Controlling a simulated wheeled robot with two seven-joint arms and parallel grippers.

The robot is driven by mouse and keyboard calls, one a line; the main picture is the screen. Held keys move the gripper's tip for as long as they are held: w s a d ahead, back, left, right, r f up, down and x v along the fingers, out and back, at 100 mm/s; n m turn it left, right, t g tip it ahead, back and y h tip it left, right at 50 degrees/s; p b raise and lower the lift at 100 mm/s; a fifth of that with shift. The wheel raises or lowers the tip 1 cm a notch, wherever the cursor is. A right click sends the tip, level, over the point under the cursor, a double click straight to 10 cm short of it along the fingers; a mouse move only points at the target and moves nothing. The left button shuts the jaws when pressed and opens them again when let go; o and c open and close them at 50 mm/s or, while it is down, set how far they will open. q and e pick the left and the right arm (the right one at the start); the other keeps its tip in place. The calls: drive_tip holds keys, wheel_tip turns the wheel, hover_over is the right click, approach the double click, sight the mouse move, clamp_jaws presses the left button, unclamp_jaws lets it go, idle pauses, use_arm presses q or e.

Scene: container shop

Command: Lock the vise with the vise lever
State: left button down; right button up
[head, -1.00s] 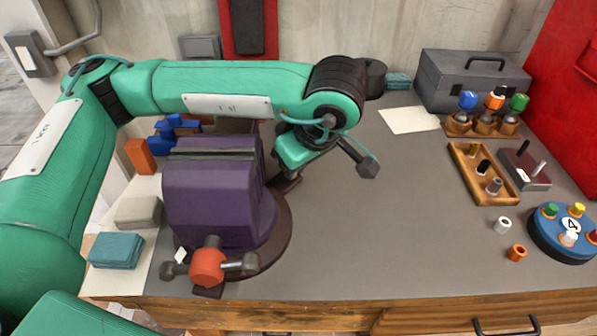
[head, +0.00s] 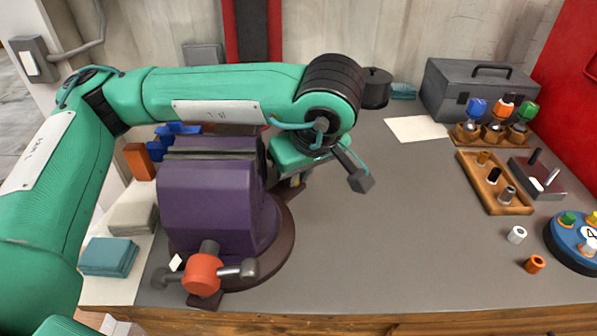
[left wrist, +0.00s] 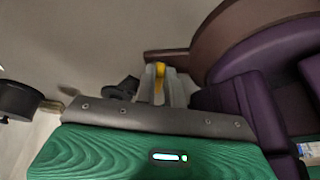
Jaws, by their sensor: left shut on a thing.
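The purple vise (head: 210,205) stands on its round dark-red base (head: 283,235) at the left of the bench. Its front has an orange-red hub with a grey crossbar (head: 238,271). My left gripper (head: 296,181) is low at the right side of the vise, partly hidden under its own wrist. In the left wrist view my left gripper (left wrist: 160,84) is at the vise lever (left wrist: 165,55), a short dark-brown bar sticking out from the round base, and is shut on it. My right gripper is out of view.
The bench middle (head: 400,230) is clear. A grey toolbox (head: 470,95), a wooden tray with pegs (head: 497,207), and a blue round holder (head: 578,240) stand at the right. Teal pads (head: 110,257) lie left of the vise. A red panel stands at the far right.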

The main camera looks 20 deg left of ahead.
use_arm(q)
drive_tip(key=shift+r, duration=0.15)
drive_tip(key=c, duration=1.5)
unclamp_jaws()
drive_tip(key=v, duration=1.3)
drive_tip(key=shift+s+d+r+p, duration=0.15)
drive_tip(key=shift+d+r+p, duration=0.1)
drive_tip(key=shift+p, duration=0.15)
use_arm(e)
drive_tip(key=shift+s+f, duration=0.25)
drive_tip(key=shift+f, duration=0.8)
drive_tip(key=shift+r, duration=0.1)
